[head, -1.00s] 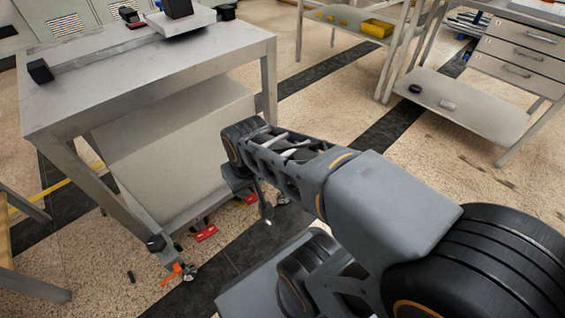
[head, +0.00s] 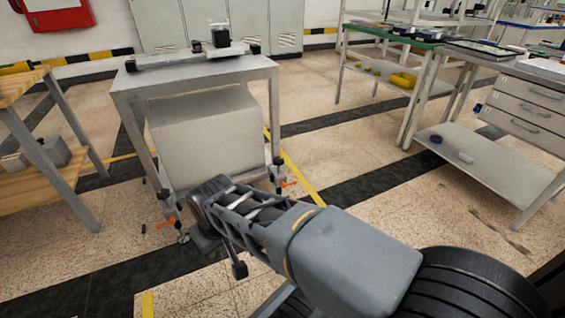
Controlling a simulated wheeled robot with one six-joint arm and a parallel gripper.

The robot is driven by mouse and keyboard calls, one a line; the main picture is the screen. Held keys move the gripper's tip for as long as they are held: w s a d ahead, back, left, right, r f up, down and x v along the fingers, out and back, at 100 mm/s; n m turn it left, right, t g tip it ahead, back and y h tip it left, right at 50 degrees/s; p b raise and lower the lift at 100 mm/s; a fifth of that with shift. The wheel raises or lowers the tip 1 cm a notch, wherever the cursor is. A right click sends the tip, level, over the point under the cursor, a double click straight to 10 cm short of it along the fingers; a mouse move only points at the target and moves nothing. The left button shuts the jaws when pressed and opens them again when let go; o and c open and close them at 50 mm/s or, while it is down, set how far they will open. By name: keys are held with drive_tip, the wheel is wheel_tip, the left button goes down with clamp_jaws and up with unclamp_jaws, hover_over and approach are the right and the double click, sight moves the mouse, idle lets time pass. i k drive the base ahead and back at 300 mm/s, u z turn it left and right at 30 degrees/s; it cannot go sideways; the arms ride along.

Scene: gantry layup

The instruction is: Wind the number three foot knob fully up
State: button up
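A grey metal table (head: 205,76) stands ahead in the head view, with a large pale box-shaped body under its top. Orange foot knobs show low at its legs: a left orange knob (head: 166,223) and a right orange knob (head: 289,184). No number is readable, so I cannot tell which is number three. My gripper (head: 207,240) is low at the end of my arm, just right of the left foot. Its fingers are too dark and small to tell open from shut, and no contact with a knob is visible. My arm hides part of the floor at the table's front.
A wooden-topped bench (head: 22,85) stands at left. A grey drawer unit (head: 525,105) with a low shelf (head: 480,160) is at right, beside a green-topped bench (head: 390,36). Dark floor bands and yellow lines cross the speckled floor, which is open between table and drawers.

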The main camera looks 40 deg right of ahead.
sight(278, 161)
drive_tip(key=z, duration=0.8)
drive_tip(key=i, duration=1.6)
drive_tip(key=u, duration=0.7)
